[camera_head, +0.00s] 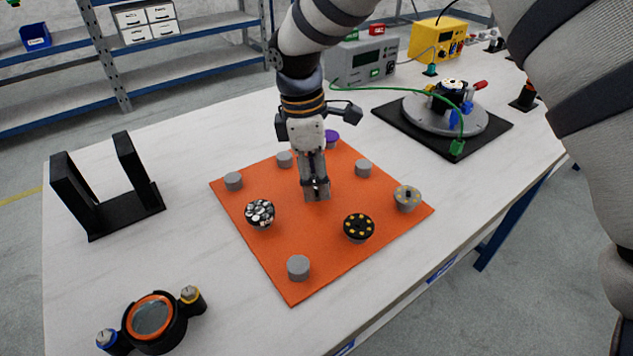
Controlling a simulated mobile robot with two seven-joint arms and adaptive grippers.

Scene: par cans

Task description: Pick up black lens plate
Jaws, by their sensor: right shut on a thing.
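A black round plate with yellow dots (358,227), which looks like the black lens plate, sits on a grey base on the orange mat (290,290). My right gripper (316,190) points down at the middle of the mat, behind and left of the black plate and apart from it. Its fingers are shut on a small grey piece, mostly hidden between them. A plate with white lenses (259,213) is to the left, and a grey plate with yellow dots (407,198) to the right. My left gripper does not show.
Several grey cylinders (298,267) and a purple-topped one (332,137) stand on the mat. A black stand (110,220) and a ringed lens (150,318) are at left. A round fixture (445,115) on a black base and power supplies (365,62) are behind.

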